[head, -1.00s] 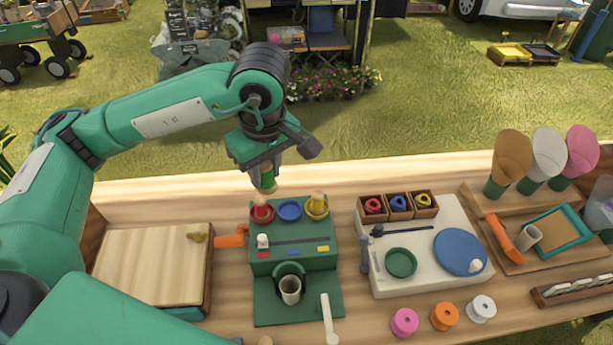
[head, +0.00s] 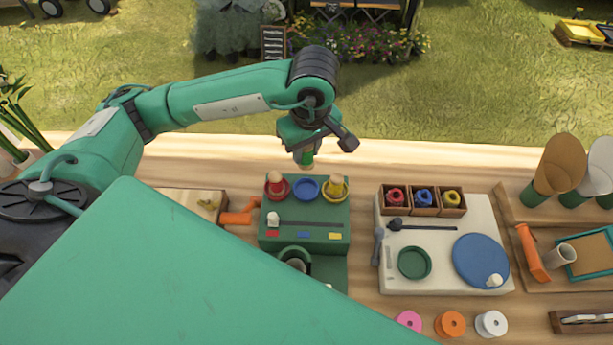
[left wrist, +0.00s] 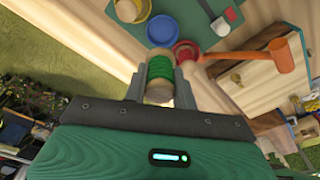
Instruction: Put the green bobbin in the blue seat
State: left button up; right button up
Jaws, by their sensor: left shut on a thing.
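My left gripper (head: 306,160) is shut on the green bobbin (left wrist: 160,70), which has pale wooden ends. It holds the bobbin upright above and just behind the green stand's back edge in the head view. The blue seat (head: 306,189) is an empty round cup in the middle of the stand's back row. In the left wrist view the blue seat (left wrist: 162,30) lies just beyond the bobbin, apart from it. The red seat (head: 277,190) and yellow seat (head: 336,189) flank it, each with a bobbin in it. My right gripper is not in view.
The green stand (head: 308,240) has an orange handle (head: 238,216) at its left. To the right is a white board (head: 440,225) with boxed spools, a green ring (head: 414,262) and a blue disc (head: 480,260). Loose spools (head: 450,324) stand in front. My own green body part covers the lower left.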

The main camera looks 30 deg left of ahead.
pick_arm(q)
notch_tip(320, 180, down, 11)
jog(key=shift+s+r+p, duration=0.1)
jog(key=shift+p, duration=1)
jog(key=shift+f+b, duration=0.2)
jog(key=shift+b, duration=0.1)
jog(key=o, duration=1)
jog(key=shift+c, duration=0.2)
